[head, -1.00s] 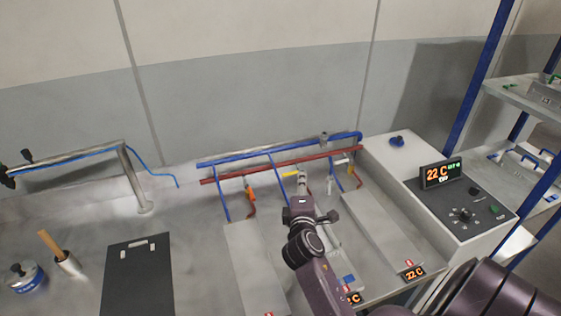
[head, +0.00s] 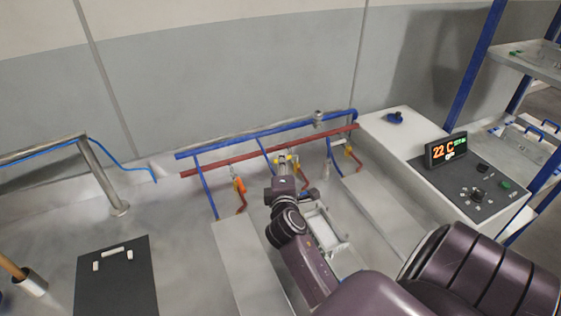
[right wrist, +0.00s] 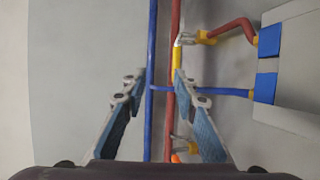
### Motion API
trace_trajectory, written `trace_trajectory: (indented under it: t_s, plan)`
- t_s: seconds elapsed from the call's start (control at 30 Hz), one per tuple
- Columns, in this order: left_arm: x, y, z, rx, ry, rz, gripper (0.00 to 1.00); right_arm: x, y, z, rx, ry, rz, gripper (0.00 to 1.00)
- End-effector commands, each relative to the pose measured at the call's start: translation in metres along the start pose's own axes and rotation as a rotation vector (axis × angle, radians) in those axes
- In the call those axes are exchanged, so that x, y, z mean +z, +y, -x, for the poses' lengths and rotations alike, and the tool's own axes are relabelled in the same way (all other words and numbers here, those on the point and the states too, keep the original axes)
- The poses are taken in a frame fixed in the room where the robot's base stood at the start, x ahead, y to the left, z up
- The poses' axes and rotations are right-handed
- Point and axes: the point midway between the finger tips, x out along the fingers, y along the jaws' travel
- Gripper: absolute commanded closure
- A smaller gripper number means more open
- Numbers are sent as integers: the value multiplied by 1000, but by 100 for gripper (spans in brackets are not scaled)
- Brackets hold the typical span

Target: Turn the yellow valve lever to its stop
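The yellow valve lever (right wrist: 177,58) shows in the right wrist view, lying along the red pipe with its near end at the tip of my right gripper's right finger. I cannot tell whether they touch. My right gripper (right wrist: 158,77) is open, its two fingers apart and nothing held between them. In the head view a bit of the yellow lever (head: 283,158) shows just beyond the right gripper (head: 282,170), which mostly hides it. My left gripper is in neither view.
A blue pipe (head: 240,139) and a red pipe (head: 225,162) run along the wall. An orange lever (head: 239,185) is left of the gripper, and another branch valve (head: 348,150) is at right. A control box (head: 390,135) reading 22 C stands farther right. A black board (head: 115,280) lies at left.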

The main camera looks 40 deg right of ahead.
Motion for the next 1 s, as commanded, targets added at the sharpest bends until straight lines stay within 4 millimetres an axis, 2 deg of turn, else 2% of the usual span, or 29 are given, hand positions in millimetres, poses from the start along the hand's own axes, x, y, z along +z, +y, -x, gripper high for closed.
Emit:
trace_trajectory:
  t_s: [0.03,0.27,0.47,0.8,1.0]
  plan:
    - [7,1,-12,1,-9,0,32,-1,-12,-2,0,0,0,73]
    - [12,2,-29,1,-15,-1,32,-2,-28,-5,0,0,0,73]
    - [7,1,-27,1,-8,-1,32,-2,-27,-15,2,-1,1,73]
    - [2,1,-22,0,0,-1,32,-2,-27,-65,0,-1,0,73]
    - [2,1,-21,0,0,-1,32,-2,-28,-81,0,0,0,73]
